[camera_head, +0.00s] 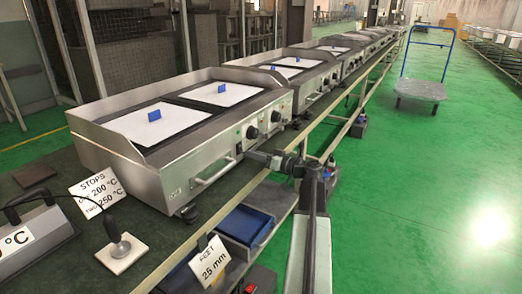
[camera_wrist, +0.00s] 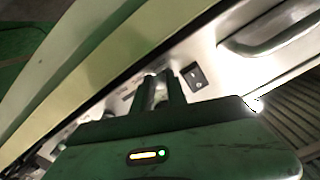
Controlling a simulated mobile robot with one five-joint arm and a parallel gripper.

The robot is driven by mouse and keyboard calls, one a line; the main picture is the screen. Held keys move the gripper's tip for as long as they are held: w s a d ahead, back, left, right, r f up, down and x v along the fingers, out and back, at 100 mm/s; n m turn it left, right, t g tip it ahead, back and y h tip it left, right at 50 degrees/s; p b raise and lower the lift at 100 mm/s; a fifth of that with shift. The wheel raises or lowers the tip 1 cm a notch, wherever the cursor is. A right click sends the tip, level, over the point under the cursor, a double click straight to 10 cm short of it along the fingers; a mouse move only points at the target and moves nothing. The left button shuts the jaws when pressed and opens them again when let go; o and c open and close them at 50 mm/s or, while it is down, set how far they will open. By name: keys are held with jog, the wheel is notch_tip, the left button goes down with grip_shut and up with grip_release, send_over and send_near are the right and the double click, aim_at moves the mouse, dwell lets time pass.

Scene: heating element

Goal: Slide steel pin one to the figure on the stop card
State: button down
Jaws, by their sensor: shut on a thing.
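The stop card (camera_head: 98,190) stands at the left by the near griddle (camera_head: 150,165) and reads "STOPS", One 200 °C, Two 250 °C. My gripper (camera_head: 247,154) is at the griddle's front panel, below its black knobs and right of the bar handle. In the wrist view my gripper's dark fingers (camera_wrist: 160,92) are close together against the pale panel, left of a small black switch (camera_wrist: 194,75). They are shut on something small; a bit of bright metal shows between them. The fingers hide most of it, so I cannot read its pin number or setting.
A bar handle (camera_head: 213,173) sticks out from the panel. A "FEET 25 mm" card (camera_head: 212,262) and blue bins (camera_head: 245,224) are below the bench edge. A probe on a white block (camera_head: 122,250) is at lower left. The green floor at right is mostly clear around a trolley (camera_head: 420,88).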

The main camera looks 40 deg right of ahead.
jog(key=shift+s+a+f, duration=0.1)
jog(key=shift+s+a, duration=0.1)
jog(key=shift+a, duration=0.4)
